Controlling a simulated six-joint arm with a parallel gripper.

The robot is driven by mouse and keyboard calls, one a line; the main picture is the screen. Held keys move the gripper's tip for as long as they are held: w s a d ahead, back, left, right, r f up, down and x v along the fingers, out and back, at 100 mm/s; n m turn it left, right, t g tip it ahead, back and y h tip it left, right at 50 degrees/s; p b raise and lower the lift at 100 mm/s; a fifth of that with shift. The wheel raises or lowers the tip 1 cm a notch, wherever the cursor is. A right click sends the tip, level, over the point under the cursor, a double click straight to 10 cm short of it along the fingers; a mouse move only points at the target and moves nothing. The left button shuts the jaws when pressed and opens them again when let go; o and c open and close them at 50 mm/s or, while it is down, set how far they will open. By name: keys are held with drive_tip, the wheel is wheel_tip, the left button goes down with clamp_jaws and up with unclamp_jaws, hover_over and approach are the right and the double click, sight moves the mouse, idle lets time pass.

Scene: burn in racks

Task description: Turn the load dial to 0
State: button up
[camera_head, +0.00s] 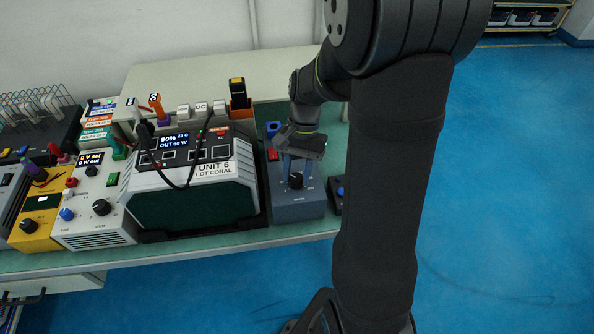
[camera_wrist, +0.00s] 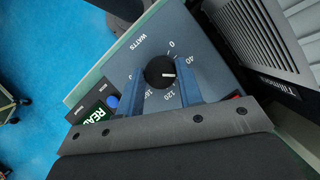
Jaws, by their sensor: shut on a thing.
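The load dial is a round black knob with a white pointer line. In the wrist view, the load dial (camera_wrist: 157,73) sits on a blue-grey panel marked WATTS, with 0, 40, 120 and 160 readable around it. Its white line points right, between the 40 and 120 marks; the label there is hidden behind a finger. My gripper (camera_wrist: 160,80) has one blue finger on each side of the dial and is shut on it. In the head view, my gripper (camera_head: 297,166) reaches down onto the blue-grey load box (camera_head: 298,210), over the dial (camera_head: 295,181).
The UNIT 6 power station (camera_head: 195,205) stands close left of the load box. A white bench supply (camera_head: 100,222) and a yellow box (camera_head: 38,230) are farther left. A green-lit display (camera_wrist: 97,115) and blue button (camera_wrist: 112,101) are near the left finger. The blue floor lies right.

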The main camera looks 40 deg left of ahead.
drive_tip(key=shift+n, duration=0.3)
drive_tip(key=n+t+h, duration=0.1)
drive_tip(key=n, duration=0.2)
drive_tip(key=n+h, duration=0.1)
drive_tip(key=n, duration=0.2)
drive_tip(key=shift+s+a+n+t, duration=0.2)
drive_tip(key=shift+n+t, duration=0.1)
drive_tip(key=shift+t, duration=0.1)
drive_tip(key=n+t, duration=0.1)
drive_tip(key=n, duration=0.2)
drive_tip(key=shift+h, duration=0.4)
drive_tip(key=shift+s+n+t, duration=0.1)
drive_tip(key=shift+n+t, duration=0.7)
drive_tip(key=shift+n, duration=1.3)
drive_tip(key=o, duration=1)
drive_tip(key=shift+c, duration=0.2)
drive_tip(key=v, duration=1.7)
drive_tip(key=shift+a+r, duration=0.15)
drive_tip(key=shift+a, duration=0.15)
